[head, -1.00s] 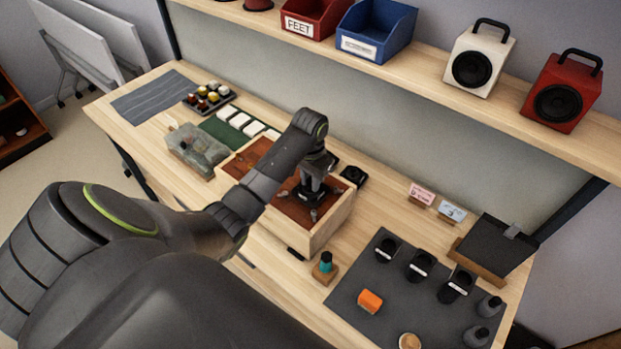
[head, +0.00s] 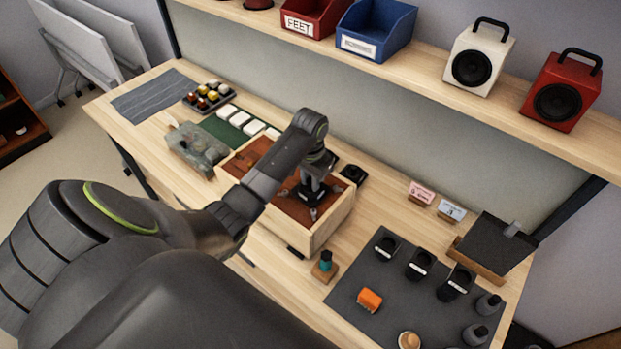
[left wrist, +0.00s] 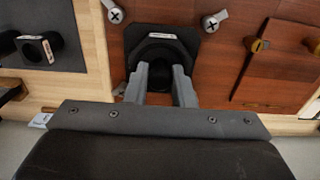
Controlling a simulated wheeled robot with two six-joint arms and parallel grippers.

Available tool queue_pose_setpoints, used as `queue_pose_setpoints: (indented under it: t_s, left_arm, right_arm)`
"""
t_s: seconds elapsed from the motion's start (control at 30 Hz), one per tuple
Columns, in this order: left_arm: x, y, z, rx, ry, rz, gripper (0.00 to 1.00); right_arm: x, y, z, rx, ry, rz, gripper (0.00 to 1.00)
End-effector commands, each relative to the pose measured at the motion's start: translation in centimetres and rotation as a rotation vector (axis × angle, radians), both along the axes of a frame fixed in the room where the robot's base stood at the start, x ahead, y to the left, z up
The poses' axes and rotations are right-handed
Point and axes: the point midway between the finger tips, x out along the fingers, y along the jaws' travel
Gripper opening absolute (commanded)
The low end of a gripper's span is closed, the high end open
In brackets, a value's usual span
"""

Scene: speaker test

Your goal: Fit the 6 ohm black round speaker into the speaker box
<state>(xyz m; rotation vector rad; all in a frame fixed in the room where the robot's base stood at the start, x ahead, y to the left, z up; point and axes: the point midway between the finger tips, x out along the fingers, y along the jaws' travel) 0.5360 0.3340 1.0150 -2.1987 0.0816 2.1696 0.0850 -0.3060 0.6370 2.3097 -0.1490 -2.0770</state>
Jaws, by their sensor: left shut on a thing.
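The speaker box (head: 325,231), a pale open wooden box with a reddish-brown inside, stands mid-bench; its rim (left wrist: 94,38) also shows in the left wrist view. My left gripper (head: 312,190) points down into the box's right part. In the left wrist view my left gripper (left wrist: 162,68) is shut on a black speaker (left wrist: 160,36) with a squarish frame. The speaker is at the reddish-brown panel, near two metal clips with screws. I cannot tell if it is seated, nor read its label. Several black round speakers (head: 421,264) with white labels stand on the grey mat. My right gripper is out of view.
The grey mat (head: 345,292) also holds an orange block (head: 369,300) and dark weights (head: 475,335). A teal-topped item (head: 325,261) stands just right of the box. A black square part (head: 353,174) lies behind it. A clear case (head: 197,147) stands to its left.

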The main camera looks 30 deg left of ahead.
Motion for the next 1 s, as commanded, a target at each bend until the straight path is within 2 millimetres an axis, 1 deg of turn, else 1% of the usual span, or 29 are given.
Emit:
queue_pose_setpoints:
  t_s: [0.77,0.8,0.9,1.0]
  left_arm:
    - [0.0,0.0,-1.1,0.0,-0.001,-0.001,0.0]
    - [0.0,0.0,-1.2,0.0,-0.002,-0.001,0.24]
    - [0.0,0.0,-1.1,0.0,-0.001,-0.001,0.37]
    - [0.0,0.0,-1.1,0.0,-0.001,0.0,0.48]
  right_arm:
    - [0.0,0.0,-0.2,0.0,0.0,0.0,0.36]
    - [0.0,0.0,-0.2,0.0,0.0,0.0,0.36]
    - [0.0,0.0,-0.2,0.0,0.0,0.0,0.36]
    - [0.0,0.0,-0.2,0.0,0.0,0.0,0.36]
